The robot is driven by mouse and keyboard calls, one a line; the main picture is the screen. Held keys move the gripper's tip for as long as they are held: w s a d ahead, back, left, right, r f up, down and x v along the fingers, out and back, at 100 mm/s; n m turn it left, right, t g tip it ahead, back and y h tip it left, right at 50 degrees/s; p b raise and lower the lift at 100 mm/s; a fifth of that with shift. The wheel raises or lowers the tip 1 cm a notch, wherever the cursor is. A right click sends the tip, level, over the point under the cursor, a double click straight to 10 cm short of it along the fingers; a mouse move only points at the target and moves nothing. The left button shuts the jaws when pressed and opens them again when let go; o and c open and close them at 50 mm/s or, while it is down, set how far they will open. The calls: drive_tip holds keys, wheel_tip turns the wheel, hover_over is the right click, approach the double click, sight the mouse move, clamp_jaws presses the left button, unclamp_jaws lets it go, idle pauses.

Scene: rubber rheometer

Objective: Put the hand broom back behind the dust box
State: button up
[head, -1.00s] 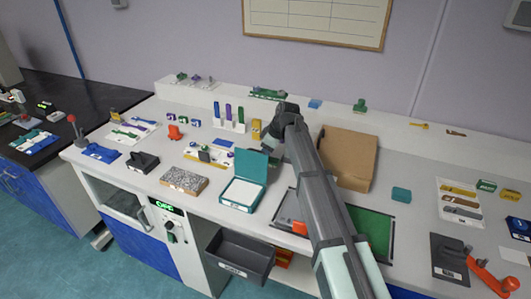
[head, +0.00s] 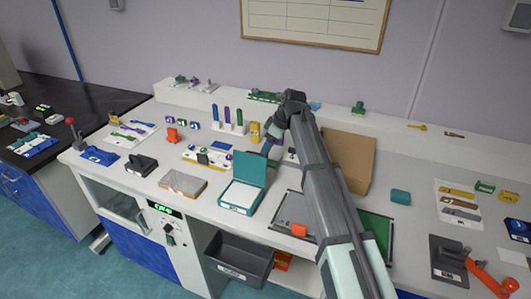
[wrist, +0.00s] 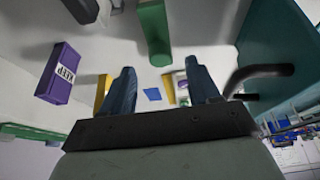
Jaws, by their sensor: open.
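My gripper (head: 268,148) is over the back half of the worktop, just behind the raised lid of the open teal box (head: 241,192). In the wrist view its two dark blue fingers (wrist: 163,78) stand apart with nothing between them. A dark curved bar (wrist: 260,72) shows to the right of the fingers, beside the teal lid; I cannot tell whether it is a handle. I cannot surely pick out the hand broom. A grey open bin (head: 238,260) with a white label sits low at the front and may be the dust box; its label is too small to read.
A tan board or box (head: 347,160) stands right of my arm. Behind are a yellow block (head: 255,132) and upright coloured pieces. A purple labelled block (wrist: 62,74) and green bar (wrist: 155,32) are near my fingers.

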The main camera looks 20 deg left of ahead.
drive_tip(key=v, duration=0.6)
drive_tip(key=shift+r, duration=0.25)
drive_tip(key=shift+d, duration=0.1)
